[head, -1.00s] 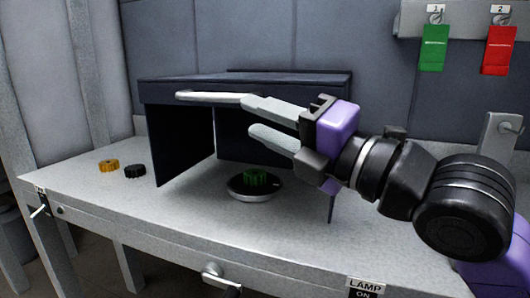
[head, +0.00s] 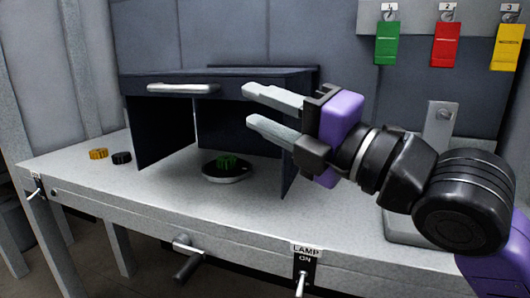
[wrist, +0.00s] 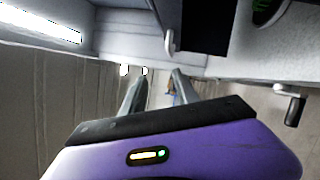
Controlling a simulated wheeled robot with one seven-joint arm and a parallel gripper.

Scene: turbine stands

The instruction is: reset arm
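My gripper (head: 262,112) is in front of the right part of the dark open-fronted box (head: 160,130). Its two pale fingers point left and stand apart, with nothing between them. The fingers also show in the wrist view (wrist: 155,95), apart and empty. My arm reaches in from the right side of the head view.
A green gear (head: 227,161) sits on a round dark-topped disc (head: 224,176) under the box. A yellow gear (head: 98,154) and a black gear (head: 121,158) lie at left on the grey table (head: 110,190). Green (head: 387,43), red (head: 445,45) and yellow (head: 508,47) tags hang at back right.

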